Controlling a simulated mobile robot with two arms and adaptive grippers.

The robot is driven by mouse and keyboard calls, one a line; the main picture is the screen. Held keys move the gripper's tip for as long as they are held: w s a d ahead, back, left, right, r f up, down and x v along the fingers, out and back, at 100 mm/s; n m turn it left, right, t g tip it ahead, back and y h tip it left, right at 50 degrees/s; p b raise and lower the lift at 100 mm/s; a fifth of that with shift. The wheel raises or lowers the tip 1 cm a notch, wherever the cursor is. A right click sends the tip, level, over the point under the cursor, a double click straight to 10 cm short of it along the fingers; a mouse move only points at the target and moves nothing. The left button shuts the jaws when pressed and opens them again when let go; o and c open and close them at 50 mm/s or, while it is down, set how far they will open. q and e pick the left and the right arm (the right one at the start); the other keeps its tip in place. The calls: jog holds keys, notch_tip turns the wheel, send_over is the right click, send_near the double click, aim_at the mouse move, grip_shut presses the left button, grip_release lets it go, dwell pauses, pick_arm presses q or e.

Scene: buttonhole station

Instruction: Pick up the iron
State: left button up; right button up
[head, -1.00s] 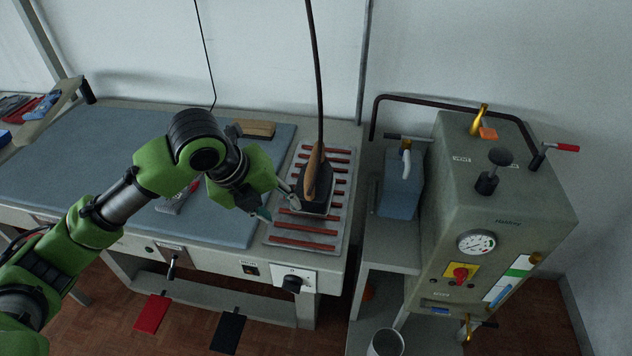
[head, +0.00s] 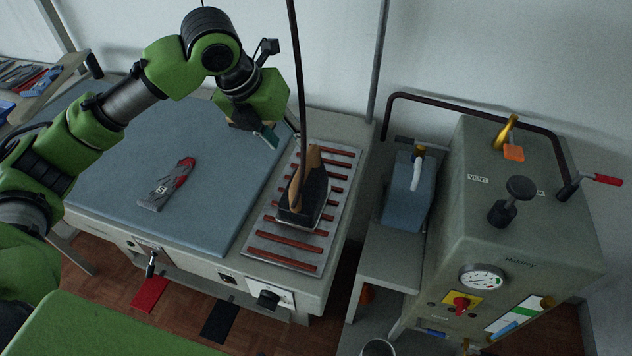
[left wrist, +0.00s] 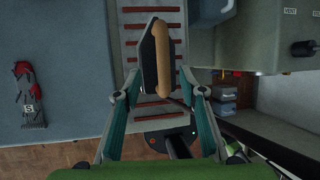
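The iron (head: 312,199) has a dark body and a tan wooden handle. It rests on the metal stand with red bars (head: 288,258), and a dark cord or pole rises beside it. My left gripper (head: 284,138) is behind and left of the iron in the head view, above the table. In the left wrist view the two fingers (left wrist: 163,95) are spread apart with nothing between their tips. The iron (left wrist: 165,52) appears beyond the fingertips, roughly centred between them. I see no contact. My right gripper is not in view.
To the right stand a blue-grey container (head: 403,190) and a large grey boiler (head: 520,235) with a gauge and levers. A dark pipe rail (head: 465,103) runs behind them.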

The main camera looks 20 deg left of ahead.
aim_at(306, 160)
pick_arm(q)
jog(key=x, duration=0.5)
jog(key=shift+s+f+p, duration=0.1)
jog(key=shift+f+p, duration=0.2)
jog(key=shift+f, duration=0.1)
jog(key=shift+d+f, duration=0.1)
jog(key=shift+f, duration=0.2)
jog(key=shift+w+d+f+p, duration=0.25)
jog(key=shift+w+f+p, duration=0.1)
jog(key=shift+f, duration=0.15)
jog(key=shift+w+d+f+p, duration=0.3)
jog(key=shift+f, duration=0.25)
jog(key=shift+x, duration=1.15)
jog(key=shift+w+f, duration=0.2)
jog(key=shift+f, duration=0.05)
jog(key=shift+c, duration=1.2)
grip_shut()
jog(key=shift+w+d+r, duration=0.1)
jog(key=shift+r, duration=0.25)
jog(key=shift+w+f, duration=0.1)
jog(key=shift+w, duration=0.05)
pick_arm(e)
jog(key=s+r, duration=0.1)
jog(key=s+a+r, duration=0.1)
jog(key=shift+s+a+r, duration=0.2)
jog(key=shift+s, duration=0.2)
